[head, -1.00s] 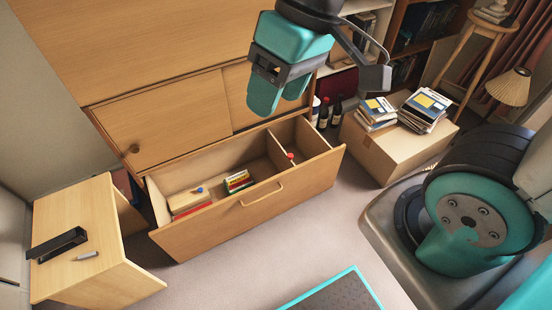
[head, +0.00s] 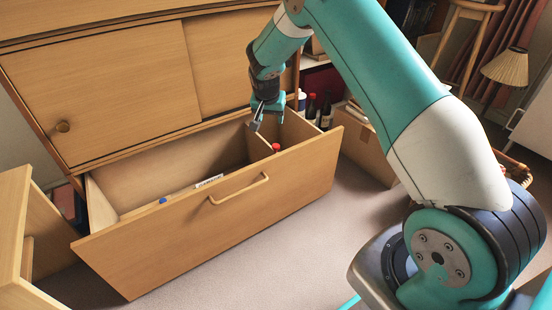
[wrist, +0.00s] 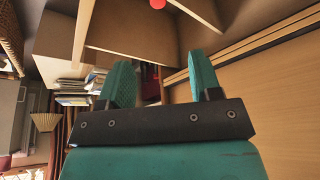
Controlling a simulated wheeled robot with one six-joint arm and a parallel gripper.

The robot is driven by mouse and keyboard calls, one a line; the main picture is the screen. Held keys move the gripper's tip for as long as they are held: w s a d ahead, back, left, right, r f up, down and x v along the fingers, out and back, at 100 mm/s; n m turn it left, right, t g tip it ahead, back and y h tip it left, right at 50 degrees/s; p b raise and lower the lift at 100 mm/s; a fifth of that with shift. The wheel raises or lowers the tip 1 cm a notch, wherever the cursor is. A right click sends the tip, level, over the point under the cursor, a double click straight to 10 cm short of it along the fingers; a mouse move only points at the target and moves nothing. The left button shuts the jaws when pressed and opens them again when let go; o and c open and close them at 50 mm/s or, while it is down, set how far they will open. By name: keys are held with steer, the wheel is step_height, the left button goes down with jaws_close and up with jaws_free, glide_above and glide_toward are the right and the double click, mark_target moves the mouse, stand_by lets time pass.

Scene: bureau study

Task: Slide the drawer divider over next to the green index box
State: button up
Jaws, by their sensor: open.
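The drawer divider (head: 259,145) is a thin wooden panel standing across the open drawer (head: 180,222), toward its right end. A red knob-like thing (head: 275,147) shows by it, and also at the top of the wrist view (wrist: 157,3). My gripper (head: 257,118) is above the drawer close to the divider's top; I cannot tell whether it touches. In the wrist view its teal fingers (wrist: 160,82) are apart, with nothing held between them. A white-labelled top (head: 208,181) shows left of the divider; the drawer front hides the rest, and no green box can be made out.
A blue knob (head: 162,200) shows in the drawer's left part. The drawer front has a wooden handle (head: 239,190). Bottles (head: 318,110) and a carton (head: 365,150) stand to the right. A small wooden table (head: 22,240) is at the left. Free floor lies in front.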

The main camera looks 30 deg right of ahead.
mark_target(276, 146)
steer(key=b+x, duration=0.7)
steer(key=x, duration=1.1)
steer(key=shift+w+d+f, duration=0.1)
steer(key=shift+d, duration=0.15)
